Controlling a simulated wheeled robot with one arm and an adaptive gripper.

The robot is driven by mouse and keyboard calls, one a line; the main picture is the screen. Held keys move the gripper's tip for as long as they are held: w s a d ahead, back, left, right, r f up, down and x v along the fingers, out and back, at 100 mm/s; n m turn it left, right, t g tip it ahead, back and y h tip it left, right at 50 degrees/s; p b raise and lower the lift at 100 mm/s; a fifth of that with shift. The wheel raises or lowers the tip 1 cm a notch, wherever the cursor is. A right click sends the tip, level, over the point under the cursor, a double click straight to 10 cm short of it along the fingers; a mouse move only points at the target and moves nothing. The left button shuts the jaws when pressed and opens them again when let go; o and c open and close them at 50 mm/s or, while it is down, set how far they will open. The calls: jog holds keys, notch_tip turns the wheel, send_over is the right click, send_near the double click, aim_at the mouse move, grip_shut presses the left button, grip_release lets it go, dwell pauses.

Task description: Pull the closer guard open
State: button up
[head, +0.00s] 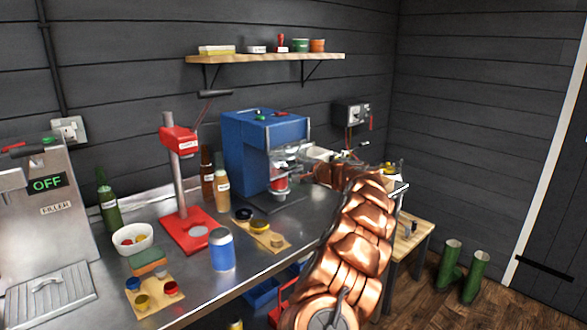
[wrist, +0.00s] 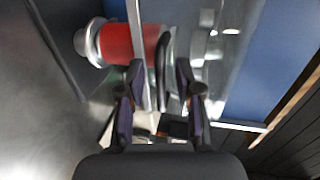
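The closer is the blue machine (head: 250,150) on the steel bench, with a red can (head: 279,184) standing in its front. The can also shows, on its side in the picture, in the wrist view (wrist: 117,45). The guard seems to be the clear panel (wrist: 232,70) with a pale metal edge. A dark curved bar (wrist: 161,72), apparently its handle, stands between the fingertips of my gripper (wrist: 159,70). The fingers are apart, with visible gaps on both sides of the bar.
A red press (head: 186,215), bottles, a blue can (head: 221,250) and a white bowl (head: 133,239) stand left of the closer. A filler (head: 47,215) reading OFF is at the far left. A shelf (head: 265,59) hangs above. A small wooden table (head: 415,240) stands right.

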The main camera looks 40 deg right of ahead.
jog(key=shift+w, duration=0.25)
grip_shut()
dwell(0.7)
